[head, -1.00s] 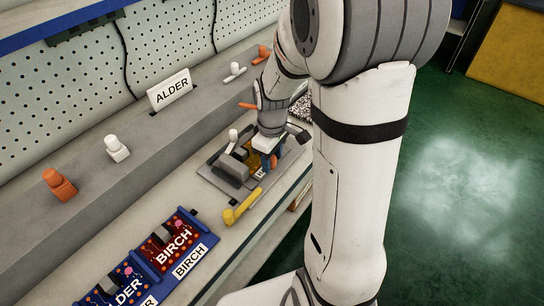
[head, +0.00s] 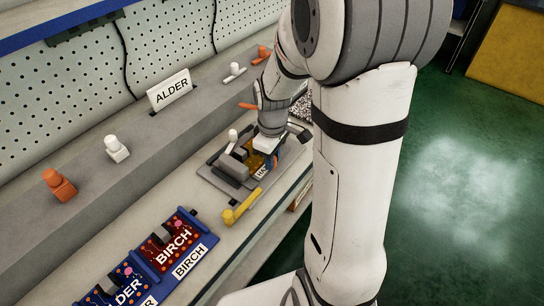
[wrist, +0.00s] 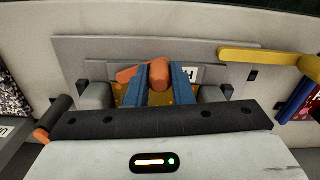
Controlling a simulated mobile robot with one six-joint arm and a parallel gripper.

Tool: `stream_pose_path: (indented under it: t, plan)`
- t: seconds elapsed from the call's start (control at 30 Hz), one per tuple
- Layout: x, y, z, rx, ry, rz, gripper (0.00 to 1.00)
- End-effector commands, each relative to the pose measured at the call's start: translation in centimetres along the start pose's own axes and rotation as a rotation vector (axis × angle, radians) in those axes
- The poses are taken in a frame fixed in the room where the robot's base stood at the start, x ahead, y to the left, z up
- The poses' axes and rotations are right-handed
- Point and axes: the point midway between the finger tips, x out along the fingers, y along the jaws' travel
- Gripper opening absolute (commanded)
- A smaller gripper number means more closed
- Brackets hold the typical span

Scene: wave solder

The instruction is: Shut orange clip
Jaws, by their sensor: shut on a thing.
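The orange clip (wrist: 158,73) shows in the wrist view, with its rounded end between the two blue fingers of my gripper (wrist: 159,88). My gripper is shut on it. A flat orange part (wrist: 126,74) shows just left of the fingers. Behind them lies a yellow board (wrist: 184,98) with a white label, partly covered by the fingers. In the head view, my gripper (head: 273,161) is low over the right side of the grey fixture (head: 207,172). My arm and wrist hide most of the orange clip there.
A yellow clip (head: 242,206) lies at the fixture's front edge, also in the wrist view (wrist: 262,60). A grey block and white knob (head: 233,135) stand beside the gripper. Blue-framed BIRCH (head: 190,222) and ALDER boards lie nearer. White and orange pegs stand on the ledge (head: 92,190).

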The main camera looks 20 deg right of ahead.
Motion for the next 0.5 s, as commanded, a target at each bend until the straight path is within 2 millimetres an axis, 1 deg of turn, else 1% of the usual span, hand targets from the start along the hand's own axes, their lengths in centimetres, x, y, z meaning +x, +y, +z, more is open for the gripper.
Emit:
stream_pose_path:
  t: [0.27,0.5]
  plan:
    - [-0.1,0.3,0.6,-0.171,0.001,0.002,0.00]
    - [-0.1,0.7,1.2,-0.395,0.001,0.002,0.00]
